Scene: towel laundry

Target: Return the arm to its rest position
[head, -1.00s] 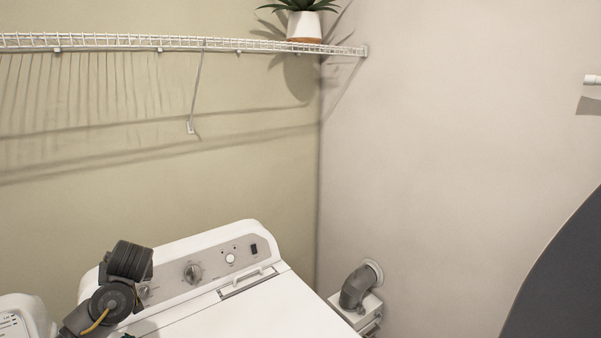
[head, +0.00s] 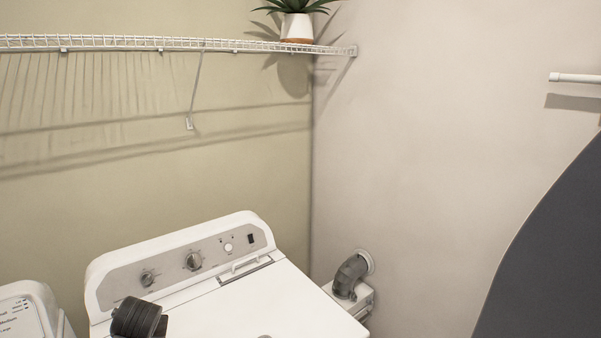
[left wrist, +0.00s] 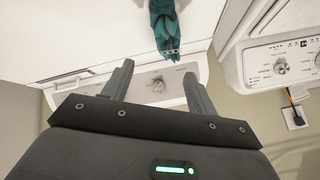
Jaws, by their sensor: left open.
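My left gripper (left wrist: 158,82) shows in the left wrist view with its two fingers spread apart and nothing between them. A dark teal cloth (left wrist: 165,28) hangs or lies at the top of that view, beyond the fingertips and apart from them. I cannot tell what supports it. In the head view only part of my left arm (head: 138,318) shows at the bottom left, in front of the washer's panel. My left gripper's fingers are out of that view. My right gripper is in neither view.
A white top-loading machine (head: 225,308) with a grey control panel stands below, and a second white machine (head: 25,308) is at left. A wire shelf (head: 200,44) with a potted plant (head: 298,27), a duct elbow (head: 350,275) and a dark board (head: 560,250) surround it.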

